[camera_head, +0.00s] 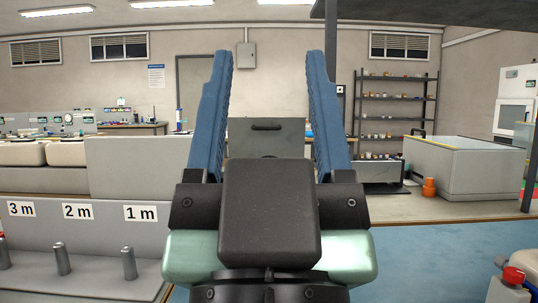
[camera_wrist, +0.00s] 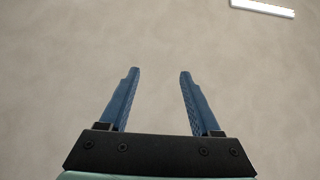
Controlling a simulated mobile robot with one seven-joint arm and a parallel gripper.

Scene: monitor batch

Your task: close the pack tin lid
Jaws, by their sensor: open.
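My gripper (camera_head: 269,55) points upward in the middle of the head view. Its two blue fingers stand wide apart with nothing between them. In the wrist view the gripper (camera_wrist: 160,72) is also open and empty, facing a plain beige surface. I cannot make out a pack tin or its lid for certain in either view. A grey panel with a dark handle slot (camera_head: 267,127) shows far behind the fingers, partly hidden by my gripper.
A grey bench (camera_head: 75,225) marked 3 m, 2 m and 1 m, with metal posts, stands at left. A large grey chest (camera_head: 462,175) and shelving (camera_head: 397,105) stand at right. A red-capped container (camera_head: 513,277) is at lower right. Blue floor (camera_head: 440,260) looks open.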

